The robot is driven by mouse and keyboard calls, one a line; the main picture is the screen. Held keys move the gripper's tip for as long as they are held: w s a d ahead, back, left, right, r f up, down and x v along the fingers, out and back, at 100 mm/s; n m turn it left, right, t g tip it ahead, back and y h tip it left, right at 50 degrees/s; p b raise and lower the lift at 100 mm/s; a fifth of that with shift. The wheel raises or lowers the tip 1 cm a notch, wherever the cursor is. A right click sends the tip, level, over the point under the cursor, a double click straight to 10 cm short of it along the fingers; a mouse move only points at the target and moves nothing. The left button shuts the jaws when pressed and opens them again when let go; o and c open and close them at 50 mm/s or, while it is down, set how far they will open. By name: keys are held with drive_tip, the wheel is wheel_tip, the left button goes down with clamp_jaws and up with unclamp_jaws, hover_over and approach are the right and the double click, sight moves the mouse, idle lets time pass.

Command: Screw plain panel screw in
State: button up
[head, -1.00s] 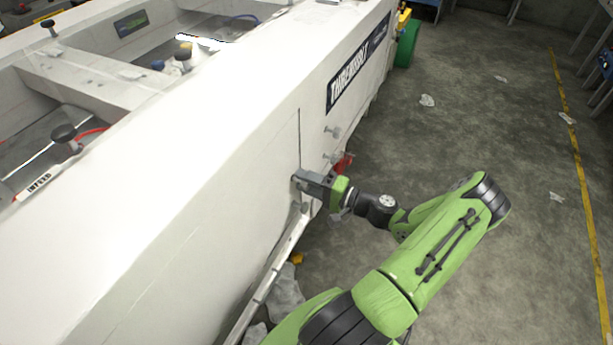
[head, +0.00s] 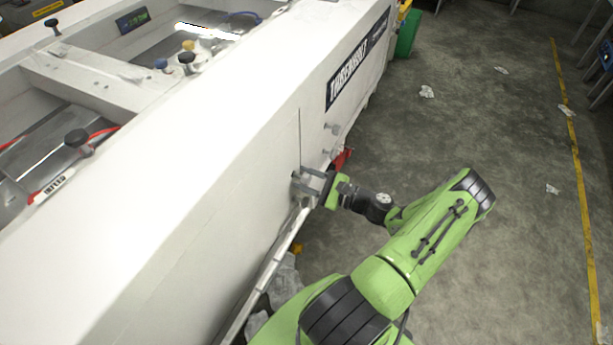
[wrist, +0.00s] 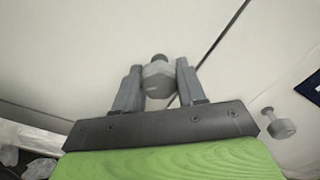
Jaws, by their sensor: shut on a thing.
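The plain panel screw (wrist: 158,80) is a grey knob-headed screw at the white panel (wrist: 75,50), close to a dark vertical seam. My gripper (wrist: 157,73) has one finger on each side of its head and is shut on it. In the head view my gripper (head: 303,184) is against the panel side, just by the seam, and mostly hides the screw. How deep the screw sits cannot be told.
Two similar grey screws, an upper one (head: 332,128) and a lower one (head: 328,153), stick out right of the seam. A red part (head: 343,157) is just behind my gripper. A pale rail (head: 268,268) runs below. Open concrete floor (head: 470,110) lies to the right.

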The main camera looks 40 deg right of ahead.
drive_tip(key=m+p, duration=0.1)
drive_tip(key=m, duration=0.5)
drive_tip(key=shift+f, duration=0.1)
drive_tip(key=m, duration=0.3)
drive_tip(key=m+p, duration=0.1)
drive_tip(key=m, duration=0.2)
drive_tip(key=shift+s+a+f+m, duration=0.1)
drive_tip(key=shift+a+m, duration=0.05)
drive_tip(key=shift+m, duration=0.25)
drive_tip(key=m+p, duration=0.1)
drive_tip(key=m, duration=0.5)
drive_tip(key=shift+a, duration=0.1)
drive_tip(key=m+p, duration=0.1)
drive_tip(key=m, duration=0.5)
drive_tip(key=shift+m+p, duration=0.3)
drive_tip(key=shift+m, duration=0.1)
drive_tip(key=o, duration=1.1)
drive_tip(key=shift+r, duration=0.25)
drive_tip(key=shift+c, duration=0.2)
drive_tip(key=shift+s, duration=0.1)
